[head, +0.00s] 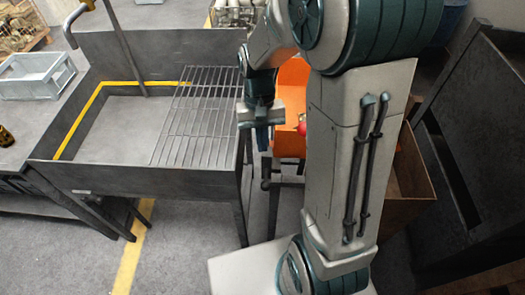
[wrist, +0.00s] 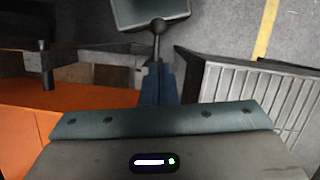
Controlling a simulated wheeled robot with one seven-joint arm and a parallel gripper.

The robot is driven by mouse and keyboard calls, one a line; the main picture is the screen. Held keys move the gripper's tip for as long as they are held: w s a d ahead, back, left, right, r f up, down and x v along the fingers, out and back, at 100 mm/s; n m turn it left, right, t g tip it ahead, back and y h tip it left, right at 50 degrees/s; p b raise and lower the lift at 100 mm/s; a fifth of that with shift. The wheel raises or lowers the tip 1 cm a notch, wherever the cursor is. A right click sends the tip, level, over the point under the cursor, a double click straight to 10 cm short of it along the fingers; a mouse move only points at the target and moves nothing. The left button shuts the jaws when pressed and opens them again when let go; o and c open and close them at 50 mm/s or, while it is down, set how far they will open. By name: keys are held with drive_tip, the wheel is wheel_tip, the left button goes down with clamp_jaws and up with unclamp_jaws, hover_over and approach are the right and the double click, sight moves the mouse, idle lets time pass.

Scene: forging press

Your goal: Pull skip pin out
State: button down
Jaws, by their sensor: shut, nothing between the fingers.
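The orange skip (head: 293,75) stands behind my arm in the head view, and its orange side fills the left of the wrist view (wrist: 80,112). My gripper (head: 262,140) points down beside the skip's left side, with its blue fingers shut and empty. In the wrist view the fingers (wrist: 158,82) reach toward a dark ball-ended knob (wrist: 158,26) on a short stem, which may be the skip pin. Its stem meets the fingertips in the picture; I cannot tell if they touch. A dark upright post (wrist: 46,65) stands at the left. My arm hides much of the skip.
A grey metal table (head: 110,125) with a slatted grate (head: 195,115) is left of my gripper; the grate shows at right in the wrist view (wrist: 250,100). A brown box (head: 408,185) and a dark machine (head: 470,130) stand at the right. Open floor lies below.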

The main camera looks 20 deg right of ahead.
drive_tip(key=x, duration=0.8)
drive_tip(key=shift+s+f, duration=0.15)
drive_tip(key=shift+f, duration=0.25)
